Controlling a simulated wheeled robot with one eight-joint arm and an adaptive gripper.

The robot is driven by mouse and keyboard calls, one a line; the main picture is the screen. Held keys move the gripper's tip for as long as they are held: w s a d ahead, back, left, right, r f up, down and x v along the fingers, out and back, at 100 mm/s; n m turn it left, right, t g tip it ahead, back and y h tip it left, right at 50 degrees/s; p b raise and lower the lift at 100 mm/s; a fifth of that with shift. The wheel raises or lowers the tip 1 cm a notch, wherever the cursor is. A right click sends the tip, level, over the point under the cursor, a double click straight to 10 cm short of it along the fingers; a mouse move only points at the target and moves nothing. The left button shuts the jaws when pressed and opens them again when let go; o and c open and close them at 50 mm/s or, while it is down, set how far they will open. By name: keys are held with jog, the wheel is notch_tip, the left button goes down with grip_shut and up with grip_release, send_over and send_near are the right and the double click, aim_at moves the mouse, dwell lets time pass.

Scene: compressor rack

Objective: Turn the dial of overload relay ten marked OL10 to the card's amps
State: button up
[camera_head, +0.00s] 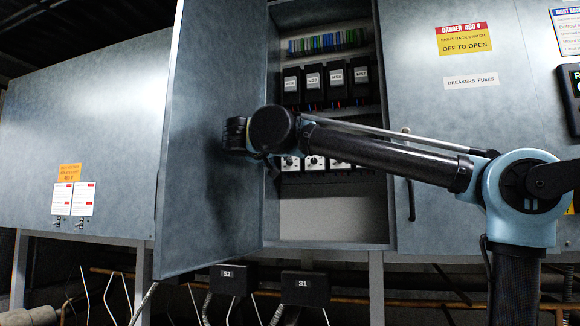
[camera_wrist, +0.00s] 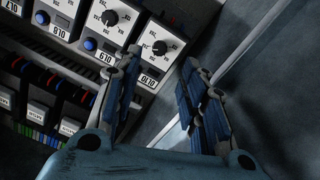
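Overload relay OL10 (camera_wrist: 157,62) is the white-faced unit at the right end of the row in the wrist view, upside down, with a black dial (camera_wrist: 160,48) and a blue button. Its dial's exact setting is too small to read. My gripper (camera_wrist: 163,64) is open and empty, its two blue-padded fingers apart on either side of the lower part of OL10's face. I cannot tell whether either finger touches it. In the head view my gripper is mostly hidden at the cabinet's left side. Two white cards with red marks (camera_head: 73,198) hang on the left cabinet; their figures are unreadable.
The open cabinet door (camera_head: 208,150) stands close to the left of the relay row. Neighbouring relay OL9 (camera_wrist: 106,25) sits beside OL10. Black contactors (camera_head: 335,85) fill the shelf above the relays. A bare panel (camera_head: 320,219) lies below them.

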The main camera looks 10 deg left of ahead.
jog(key=w+d, duration=0.1)
jog(key=w, duration=0.7)
jog(key=shift+w, duration=0.25)
jog(key=shift+c, duration=0.5)
